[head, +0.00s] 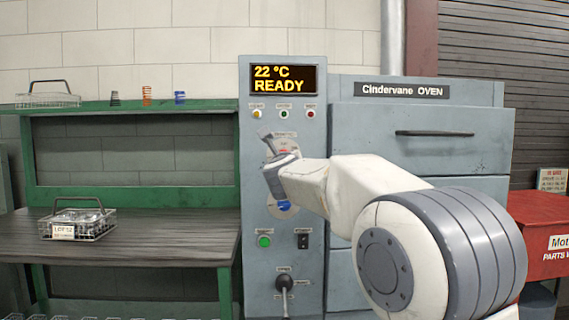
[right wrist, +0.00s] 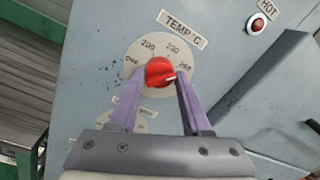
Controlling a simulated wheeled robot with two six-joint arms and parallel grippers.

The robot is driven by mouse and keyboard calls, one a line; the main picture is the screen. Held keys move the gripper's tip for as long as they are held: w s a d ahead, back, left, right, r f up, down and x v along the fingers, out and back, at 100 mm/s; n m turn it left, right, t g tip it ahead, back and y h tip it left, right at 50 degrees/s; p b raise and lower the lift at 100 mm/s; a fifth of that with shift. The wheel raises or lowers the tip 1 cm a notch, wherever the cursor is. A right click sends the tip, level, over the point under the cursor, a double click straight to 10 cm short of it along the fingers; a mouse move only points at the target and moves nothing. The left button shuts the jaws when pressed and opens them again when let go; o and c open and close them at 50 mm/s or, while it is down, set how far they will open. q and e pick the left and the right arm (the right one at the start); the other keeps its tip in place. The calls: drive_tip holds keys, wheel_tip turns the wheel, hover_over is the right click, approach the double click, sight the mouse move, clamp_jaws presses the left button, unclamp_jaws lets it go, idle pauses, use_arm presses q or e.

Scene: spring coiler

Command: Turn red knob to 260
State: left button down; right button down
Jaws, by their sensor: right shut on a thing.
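The red knob (right wrist: 158,70) sits at the centre of a round pale TEMP °C dial (right wrist: 143,45) marked 200, 230 and 260. Its white pointer mark is at the knob's right side, close to the 260 label (right wrist: 184,66). My right gripper (right wrist: 156,78) is shut on the red knob, one purple finger on each side. In the head view my right gripper (head: 270,162) is at the control panel and covers most of the knob and dial. My left gripper is in neither view.
The oven panel display (head: 283,79) reads 22 °C READY. A blue knob (head: 284,206) is just below my right gripper. A green button (head: 264,241), a black switch (head: 303,241) and a lever (head: 284,282) are lower. A wire basket (head: 77,224) stands on the left bench.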

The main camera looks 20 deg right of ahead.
drive_tip(key=shift+a+f+m, duration=0.1)
drive_tip(key=shift+f+m, duration=0.15)
drive_tip(key=shift+m, duration=0.25)
drive_tip(key=shift+c, duration=1.9)
unclamp_jaws()
drive_tip(key=shift+w, duration=0.1)
drive_tip(key=shift+r, duration=0.1)
drive_tip(key=b+v, duration=0.1)
drive_tip(key=v, duration=0.9)
drive_tip(key=shift+s, duration=0.3)
